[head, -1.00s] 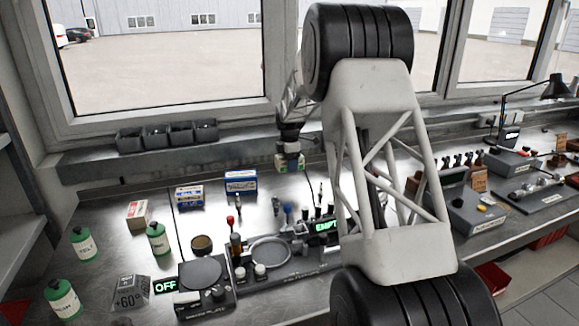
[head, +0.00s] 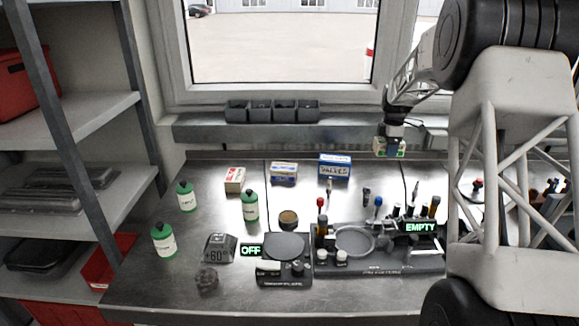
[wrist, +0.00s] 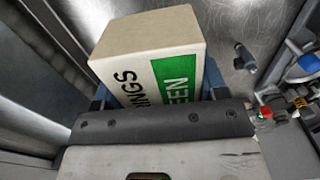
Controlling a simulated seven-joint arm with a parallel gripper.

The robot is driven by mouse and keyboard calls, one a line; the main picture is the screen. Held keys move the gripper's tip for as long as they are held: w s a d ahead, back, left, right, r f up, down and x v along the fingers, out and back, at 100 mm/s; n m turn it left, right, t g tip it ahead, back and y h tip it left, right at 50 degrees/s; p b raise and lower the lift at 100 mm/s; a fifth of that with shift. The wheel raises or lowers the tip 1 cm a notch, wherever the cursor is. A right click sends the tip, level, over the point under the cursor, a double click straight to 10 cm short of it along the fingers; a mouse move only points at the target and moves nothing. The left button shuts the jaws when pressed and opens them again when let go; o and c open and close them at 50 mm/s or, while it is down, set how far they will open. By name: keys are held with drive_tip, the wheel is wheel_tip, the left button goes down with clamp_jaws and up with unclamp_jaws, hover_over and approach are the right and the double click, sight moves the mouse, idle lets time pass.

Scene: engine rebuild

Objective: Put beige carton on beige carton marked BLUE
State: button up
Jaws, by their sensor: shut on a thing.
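My gripper (head: 394,140) is shut on a beige carton (head: 383,150) with a green label, held above the back of the bench. In the wrist view the held carton (wrist: 145,40) sits between the fingers; its lettering ends in "NGS" and "EEN", partly hidden by the gripper. A beige carton with a blue label (head: 284,171) stands at the back of the bench, left of my gripper; its small print is unclear. A beige carton with a red label (head: 235,176) stands farther left.
A blue-and-white box (head: 335,159) stands between the blue-labelled carton and my gripper. Green bottles (head: 251,206) stand at the left. A hot plate (head: 285,247) and a tool tray (head: 354,241) fill the front. Grey bins (head: 260,111) line the sill.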

drive_tip(key=shift+a+r, duration=0.3)
drive_tip(key=shift+r, duration=0.25)
drive_tip(key=shift+a+r, duration=0.25)
drive_tip(key=shift+r, duration=0.25)
drive_tip(key=s+a, duration=0.4)
drive_tip(key=a, duration=0.7)
drive_tip(key=s+a, duration=0.4)
drive_tip(key=a, duration=0.8)
drive_tip(key=s+a, duration=0.4)
drive_tip(key=a, duration=0.7)
drive_tip(key=f, duration=0.5)
drive_tip(key=shift+w+d, duration=0.25)
drive_tip(key=shift+w, duration=0.1)
hover_over(284, 166)
drive_tip(key=shift+f, duration=0.8)
drive_tip(key=shift+f, duration=0.1)
drive_tip(key=shift+f, duration=1.65)
